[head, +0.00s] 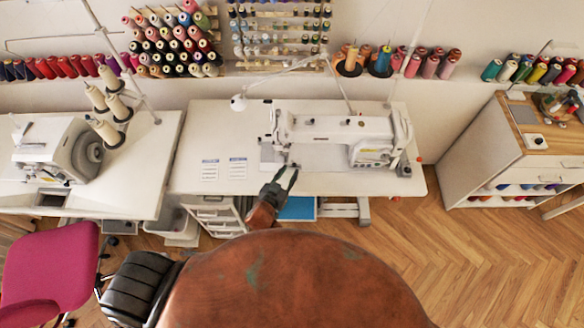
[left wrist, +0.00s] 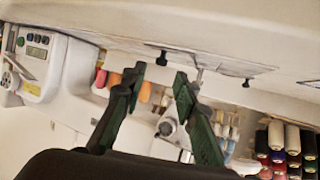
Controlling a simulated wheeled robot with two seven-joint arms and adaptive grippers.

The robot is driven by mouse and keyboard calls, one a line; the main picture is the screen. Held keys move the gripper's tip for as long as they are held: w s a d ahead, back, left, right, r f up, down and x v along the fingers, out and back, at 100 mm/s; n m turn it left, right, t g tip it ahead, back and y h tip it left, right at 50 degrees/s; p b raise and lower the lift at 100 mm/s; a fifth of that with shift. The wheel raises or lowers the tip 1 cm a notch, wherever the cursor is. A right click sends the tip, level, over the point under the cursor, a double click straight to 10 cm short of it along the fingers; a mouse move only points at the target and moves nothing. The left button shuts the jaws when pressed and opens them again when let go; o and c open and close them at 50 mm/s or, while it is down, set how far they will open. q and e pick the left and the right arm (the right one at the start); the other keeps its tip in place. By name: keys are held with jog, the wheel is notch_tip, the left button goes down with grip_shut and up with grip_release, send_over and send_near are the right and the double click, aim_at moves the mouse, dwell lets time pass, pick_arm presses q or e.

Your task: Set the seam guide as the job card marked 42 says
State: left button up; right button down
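The white sewing machine (head: 340,135) stands on the middle table, with its needle end at the left. Two job cards lie flat left of it, a left card (head: 210,170) and a right card (head: 237,168); their numbers are too small to read. My left gripper (head: 285,178) is at the table's front edge, just in front of the needle end. In the left wrist view my left gripper (left wrist: 160,85) is open and empty. Beyond its fingers, two small dark knobs (left wrist: 163,57) sit on the white surface. I cannot tell the seam guide apart. My right gripper is out of view.
Another machine (head: 55,150) and thread cones stand on the left table. A pink chair (head: 50,265) is at the lower left. A wooden-topped cabinet (head: 540,130) stands at the right. Thread racks (head: 170,40) line the wall. The middle tabletop around the cards is clear.

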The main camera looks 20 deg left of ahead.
aim_at(294, 165)
pick_arm(q)
jog(key=shift+x, duration=2.1)
jog(key=shift+a, duration=0.1)
jog(key=shift+c, duration=0.3)
grip_shut()
